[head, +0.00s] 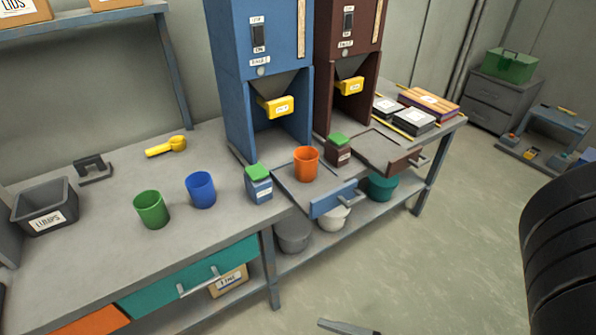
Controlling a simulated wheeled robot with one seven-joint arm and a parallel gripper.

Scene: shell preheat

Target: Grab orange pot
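The orange pot (306,164) stands upright on the pulled-out tray (290,190) of the blue dispenser, in front of its opening. It looks like an open-topped cup. A grey sliver (348,328) at the bottom edge may be part of my gripper; it is well apart from the pot, and whether it is open or shut does not show. A black ribbed part at the right edge appears to be my arm.
A blue box with a green lid (258,183) stands left of the pot; a brown one (338,149) is close on its right. Green (151,209) and blue (200,190) pots stand farther left. Blue (262,65) and brown (347,55) dispensers rise behind. Floor in front is clear.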

